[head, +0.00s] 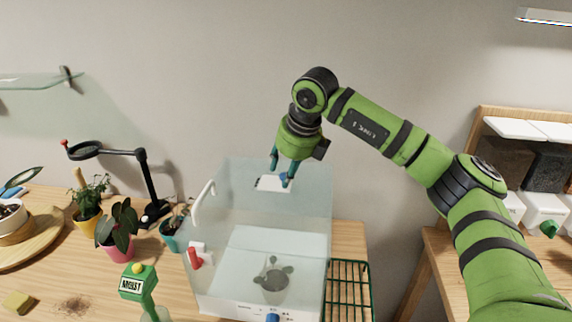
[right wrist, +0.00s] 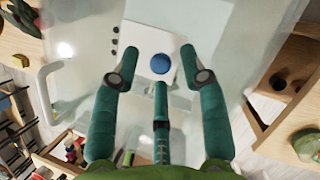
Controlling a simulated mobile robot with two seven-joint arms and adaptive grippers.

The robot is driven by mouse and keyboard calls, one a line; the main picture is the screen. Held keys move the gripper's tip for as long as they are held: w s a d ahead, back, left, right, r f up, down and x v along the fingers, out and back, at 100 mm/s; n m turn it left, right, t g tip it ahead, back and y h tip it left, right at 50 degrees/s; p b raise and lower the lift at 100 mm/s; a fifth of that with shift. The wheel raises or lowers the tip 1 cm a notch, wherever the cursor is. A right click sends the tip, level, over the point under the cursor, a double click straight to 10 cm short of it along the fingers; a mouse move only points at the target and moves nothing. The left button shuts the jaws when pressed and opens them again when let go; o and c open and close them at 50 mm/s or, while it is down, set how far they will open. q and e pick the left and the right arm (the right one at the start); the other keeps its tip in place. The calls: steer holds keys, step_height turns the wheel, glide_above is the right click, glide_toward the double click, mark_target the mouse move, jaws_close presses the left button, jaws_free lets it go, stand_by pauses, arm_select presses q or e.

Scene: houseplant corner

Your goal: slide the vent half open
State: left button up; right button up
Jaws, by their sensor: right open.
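The vent (head: 270,184) is a small white sliding plate on top of a clear propagator box (head: 310,215). In the right wrist view the white plate (right wrist: 142,40) carries a round blue knob (right wrist: 161,63), and a few dark holes (right wrist: 115,41) show beside its left edge. My right gripper (head: 281,172) points down over the vent. In the right wrist view my right gripper (right wrist: 160,66) is open, its teal fingers spread around the knob with visible gaps. I cannot tell how far the fingertips are above the plate. My left gripper is not in view.
The box has a white handle (head: 203,203), a red latch (head: 195,258) and a plant (head: 272,277) inside. Potted plants (head: 120,228) and a black magnifier lamp (head: 149,185) stand left. A green wire rack (head: 348,285) lies right of the box. A green moisture meter (head: 138,282) stands in front.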

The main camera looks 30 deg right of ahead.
steer(key=shift+w+f, duration=0.1)
steer(key=shift+f, duration=0.1)
jaws_close()
steer(key=shift+s+d+f+b, duration=0.1)
steer(key=shift+s+d+b, duration=0.25)
steer(key=shift+b, duration=0.3)
steer(key=shift+d, duration=0.1)
steer(key=shift+s+d+r, duration=0.15)
steer(key=shift+r, duration=0.05)
steer(key=shift+c, duration=0.4)
jaws_free()
steer(key=shift+o, duration=0.4)
